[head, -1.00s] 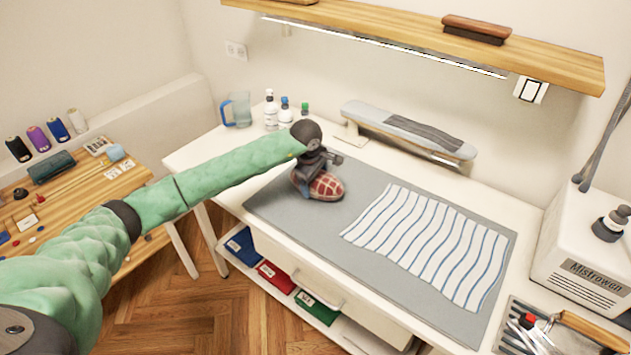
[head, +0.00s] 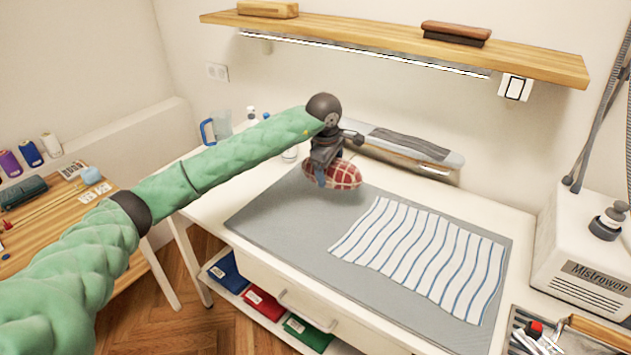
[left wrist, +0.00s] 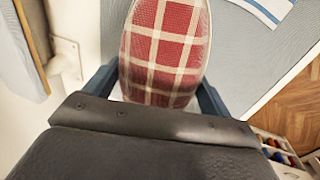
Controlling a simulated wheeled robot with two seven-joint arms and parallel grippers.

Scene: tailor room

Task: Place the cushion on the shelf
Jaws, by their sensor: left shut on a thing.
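The cushion (head: 342,174) is an oval, red and cream plaid pad. My left gripper (head: 324,178) is shut on it and holds it over the back left part of the grey mat; whether it clears the mat is hard to tell. The cushion also shows in the left wrist view (left wrist: 167,50), between the two blue fingers. The wooden wall shelf (head: 380,45) runs above the table, higher than the gripper. My right gripper is not in view.
On the shelf are a wooden block (head: 267,9) at left and a brown brush (head: 456,32) at right, with bare shelf between. A sleeve ironing board (head: 400,147) stands behind the gripper. Striped cloth (head: 425,255) lies on the mat (head: 270,225). A steam unit (head: 580,250) stands at right.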

